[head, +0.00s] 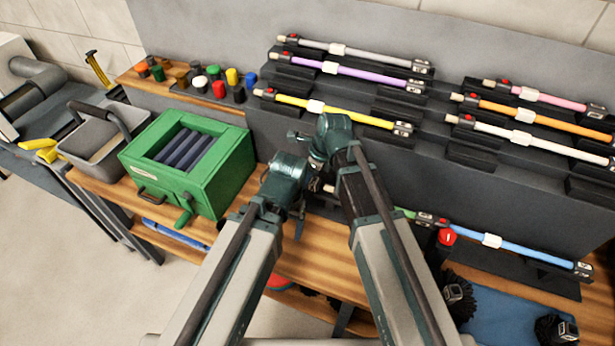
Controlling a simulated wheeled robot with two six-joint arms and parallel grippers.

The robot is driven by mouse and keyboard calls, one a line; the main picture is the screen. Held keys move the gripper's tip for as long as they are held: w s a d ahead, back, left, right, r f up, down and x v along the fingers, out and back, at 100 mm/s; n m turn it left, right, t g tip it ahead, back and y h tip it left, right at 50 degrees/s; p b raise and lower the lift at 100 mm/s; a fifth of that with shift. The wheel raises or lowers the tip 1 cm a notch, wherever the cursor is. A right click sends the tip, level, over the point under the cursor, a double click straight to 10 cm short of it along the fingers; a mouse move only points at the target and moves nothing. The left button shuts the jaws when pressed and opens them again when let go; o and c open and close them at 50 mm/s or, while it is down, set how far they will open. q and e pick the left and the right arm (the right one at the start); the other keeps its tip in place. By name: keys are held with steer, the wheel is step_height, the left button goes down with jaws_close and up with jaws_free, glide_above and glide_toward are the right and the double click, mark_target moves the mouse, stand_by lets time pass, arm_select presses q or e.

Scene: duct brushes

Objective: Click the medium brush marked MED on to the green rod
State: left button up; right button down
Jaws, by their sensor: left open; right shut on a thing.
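The green rod (401,212) lies in the front row of the rack, and most of it is hidden behind my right arm. My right gripper (325,182) is at that rod and appears shut on it, its fingers largely covered by my own arm. My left gripper (298,217) is open, just left of and below the right one. Black brushes with grey labels stand at the lower right, one (455,294) close to my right arm and another (553,329) further right. Their labels are too small to read, so I cannot tell which is marked MED.
A blue rod (522,249) lies right of the green one. Yellow (345,113), purple (375,74) and other rods rest on the stepped rack behind. A green crank box (190,165) and a grey bucket (97,140) stand left. A red-topped object (447,238) stands near the blue rod.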

steer(key=shift+s+d, duration=0.1)
steer(key=shift+d, duration=0.05)
stand_by(0.5)
steer(key=shift+s+d, duration=0.25)
steer(key=shift+d, duration=0.4)
steer(key=shift+s+d, duration=0.25)
steer(key=shift+d, duration=0.35)
steer(key=shift+s+d, duration=0.25)
steer(key=shift+d, duration=0.35)
stand_by(0.4)
steer(key=shift+c, duration=2)
jaws_free()
steer(key=shift+r, duration=0.15)
steer(key=p+v, duration=1.3)
steer(key=shift+r, duration=0.3)
steer(key=shift+s+d, duration=0.1)
